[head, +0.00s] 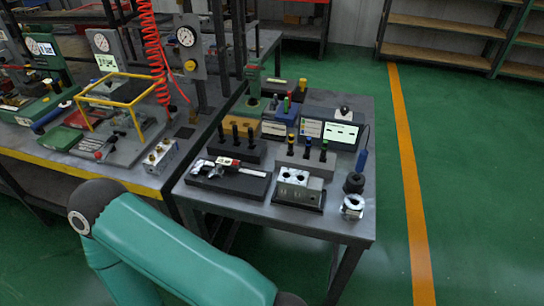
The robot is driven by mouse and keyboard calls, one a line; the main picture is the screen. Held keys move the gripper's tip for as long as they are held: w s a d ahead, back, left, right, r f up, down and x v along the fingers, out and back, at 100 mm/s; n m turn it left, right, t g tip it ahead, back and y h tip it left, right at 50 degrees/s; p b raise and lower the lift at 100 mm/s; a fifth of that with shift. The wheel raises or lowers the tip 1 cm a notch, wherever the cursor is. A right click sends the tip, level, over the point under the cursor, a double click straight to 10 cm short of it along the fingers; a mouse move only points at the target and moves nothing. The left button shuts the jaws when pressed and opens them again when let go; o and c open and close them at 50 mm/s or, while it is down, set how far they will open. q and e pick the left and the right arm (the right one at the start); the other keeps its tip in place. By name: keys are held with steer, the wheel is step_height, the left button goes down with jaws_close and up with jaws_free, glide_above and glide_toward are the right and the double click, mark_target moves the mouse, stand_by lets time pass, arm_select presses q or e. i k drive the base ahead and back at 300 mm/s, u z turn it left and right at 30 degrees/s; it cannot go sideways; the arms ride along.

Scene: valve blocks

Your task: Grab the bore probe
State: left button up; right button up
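A slim probe with a blue handle (361,159) stands upright at the right side of the grey table, and it looks like the bore probe. Its lower end meets a round black holder (354,183); how deep it sits I cannot tell. A dark cable seems to run from it toward a box with a lit display (338,132) behind. A teal arm link of mine crosses the lower left, in front of the table. Neither of my grippers is in view.
The grey table (310,222) also carries a metal ring (352,207), a two-bore valve block (300,187), a caliper (229,168) on a black base and a block with several upright pins (307,151). A cluttered bench stands left. Green floor is free to the right.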

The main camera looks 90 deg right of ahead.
mark_target(362, 158)
steer(key=z, duration=0.1)
steer(key=k, duration=2.5)
steer(key=z, duration=0.9)
steer(key=i, duration=1)
steer(key=u, duration=0.05)
